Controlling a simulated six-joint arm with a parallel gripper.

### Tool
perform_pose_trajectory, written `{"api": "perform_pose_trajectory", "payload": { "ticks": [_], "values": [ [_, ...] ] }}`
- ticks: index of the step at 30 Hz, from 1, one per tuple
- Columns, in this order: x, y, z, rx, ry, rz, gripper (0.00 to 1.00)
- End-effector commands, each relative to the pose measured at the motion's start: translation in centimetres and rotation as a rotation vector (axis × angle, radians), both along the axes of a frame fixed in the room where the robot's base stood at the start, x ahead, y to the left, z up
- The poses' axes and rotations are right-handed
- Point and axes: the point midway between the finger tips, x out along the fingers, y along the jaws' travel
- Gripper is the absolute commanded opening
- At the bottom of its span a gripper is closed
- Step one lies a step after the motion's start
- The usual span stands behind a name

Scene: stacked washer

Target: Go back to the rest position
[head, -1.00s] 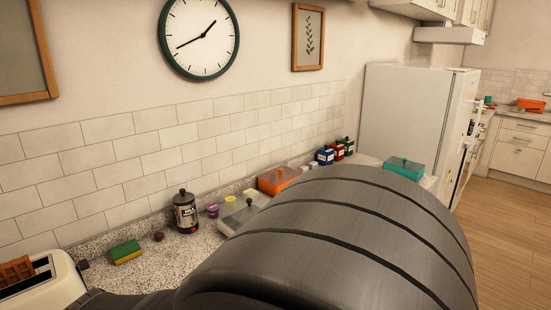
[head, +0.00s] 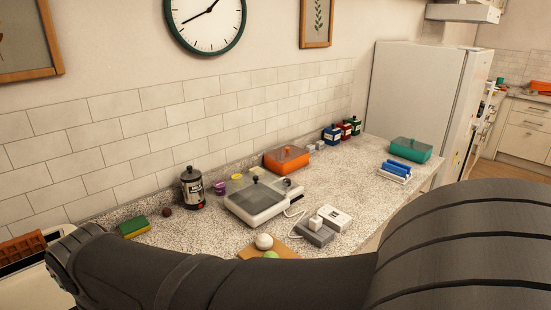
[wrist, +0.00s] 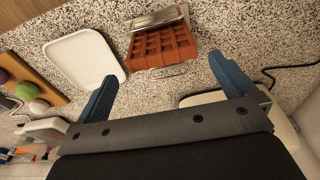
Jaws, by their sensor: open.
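My gripper (wrist: 168,88) is in the wrist view, with its two blue fingers wide apart and nothing between them. It is above the speckled counter. A brown waffle-like piece (wrist: 162,47) with a grid of pockets is ahead of the fingers, beside a shiny metal piece. It stands clear of both fingertips. In the head view, my dark arm crosses the lower part of the picture and my gripper's fingers are not visible.
A white tray (wrist: 85,57) lies left of the brown piece. A wooden board (head: 246,253) with round items, a grey-lidded appliance (head: 262,200), an orange box (head: 287,160) and a teal box (head: 411,150) are on the counter. Open counter (head: 350,180) lies between them.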

Motion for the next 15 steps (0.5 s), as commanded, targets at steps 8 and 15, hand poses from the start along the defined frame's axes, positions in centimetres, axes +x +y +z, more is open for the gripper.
{"api": "perform_pose_trajectory", "payload": {
  "ticks": [8,15],
  "values": [
    [0.5,0.5,-5.7,-0.004,0.002,0.000,1.00],
    [0.8,0.7,-9.8,-0.004,0.002,0.000,1.00]
  ]
}}
